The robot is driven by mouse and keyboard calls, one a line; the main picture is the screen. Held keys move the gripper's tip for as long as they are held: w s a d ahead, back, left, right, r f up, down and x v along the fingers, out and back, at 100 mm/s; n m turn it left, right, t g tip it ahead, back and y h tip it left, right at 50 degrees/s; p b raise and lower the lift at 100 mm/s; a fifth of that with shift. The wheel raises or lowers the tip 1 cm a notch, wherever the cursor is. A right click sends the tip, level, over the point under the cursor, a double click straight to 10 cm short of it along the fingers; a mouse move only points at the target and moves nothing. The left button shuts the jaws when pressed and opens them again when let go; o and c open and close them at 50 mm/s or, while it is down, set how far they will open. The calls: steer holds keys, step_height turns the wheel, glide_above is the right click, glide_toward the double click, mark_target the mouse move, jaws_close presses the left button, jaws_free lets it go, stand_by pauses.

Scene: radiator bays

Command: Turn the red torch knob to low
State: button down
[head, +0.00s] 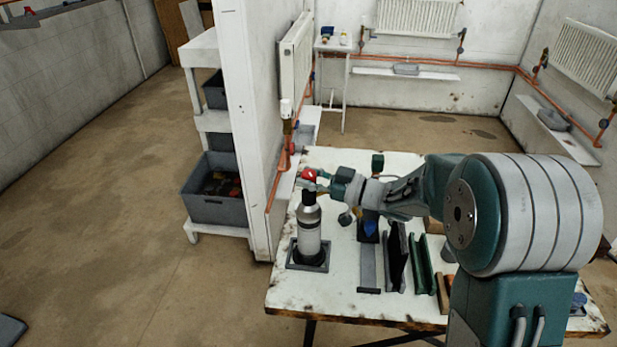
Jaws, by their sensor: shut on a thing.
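The red torch knob (308,174) sits at the top of an upright torch (310,230) with a grey and white cylinder body and a dark neck. The torch stands in a dark square holder (294,262) at the left end of the white table. My gripper (316,180) reaches in from the right at knob height and is shut on the knob. The fingertips are small here and partly merge with the knob. A pale mark shows on the knob, but its setting is too small to read.
The worn white table (340,290) carries dark and green upright rails (420,262) and a blue item (370,227) right of the torch. A white partition (250,110) with copper pipe stands close behind left.

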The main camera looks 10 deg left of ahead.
stand_by(0.4)
steer(key=shift+c, duration=1.3)
jaws_free()
steer(key=v, duration=1.2)
steer(key=shift+w, duration=0.15)
